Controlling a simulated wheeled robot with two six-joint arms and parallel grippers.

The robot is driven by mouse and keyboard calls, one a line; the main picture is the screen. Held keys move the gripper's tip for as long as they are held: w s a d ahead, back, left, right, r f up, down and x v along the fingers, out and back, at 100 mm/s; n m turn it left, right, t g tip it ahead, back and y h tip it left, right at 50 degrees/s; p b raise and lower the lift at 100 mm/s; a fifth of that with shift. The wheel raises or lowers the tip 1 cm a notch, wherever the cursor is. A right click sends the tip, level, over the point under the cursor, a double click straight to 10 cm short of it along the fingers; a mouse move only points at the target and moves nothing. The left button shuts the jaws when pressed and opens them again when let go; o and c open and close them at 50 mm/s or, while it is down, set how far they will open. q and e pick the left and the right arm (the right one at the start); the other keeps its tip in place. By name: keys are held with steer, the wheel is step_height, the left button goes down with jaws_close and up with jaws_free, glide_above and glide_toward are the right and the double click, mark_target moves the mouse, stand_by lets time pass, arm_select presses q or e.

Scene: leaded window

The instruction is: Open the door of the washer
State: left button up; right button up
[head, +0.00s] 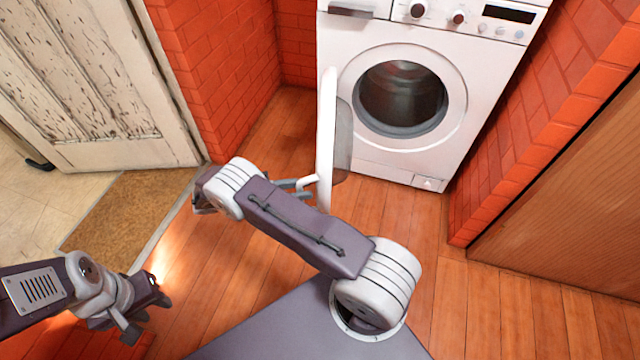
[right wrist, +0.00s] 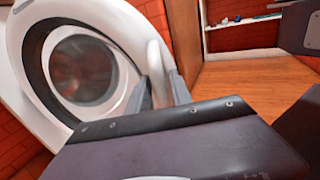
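The white washer (head: 420,90) stands at the back of the head view, its round drum opening uncovered. Its door (head: 327,125) is swung wide open to the left and shows almost edge-on. In the right wrist view, the door (right wrist: 128,30) is a white disc with a dark ring around its glass. My right gripper (head: 300,188) is at the door's white handle (head: 311,180); in the right wrist view its fingers (right wrist: 162,92) stand on both sides of the handle and seem closed on it. My left gripper (head: 148,318) is open and empty, low at the left, far from the washer.
Red brick walls (head: 225,65) flank the washer on both sides. A worn white door (head: 85,85) and a brown mat (head: 130,215) are at the left. A wooden panel (head: 570,190) stands at the right. The wooden floor (head: 400,220) before the washer is clear.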

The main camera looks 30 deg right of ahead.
mark_target(300, 180)
step_height(300, 180, up, 4)
steer(key=p, duration=0.3)
steer(key=s+d+r+p, duration=0.5)
steer(key=s+r+p, duration=0.1)
steer(key=s, duration=0.4)
steer(key=shift+s+d+p, duration=0.2)
steer(key=shift+p, duration=0.35)
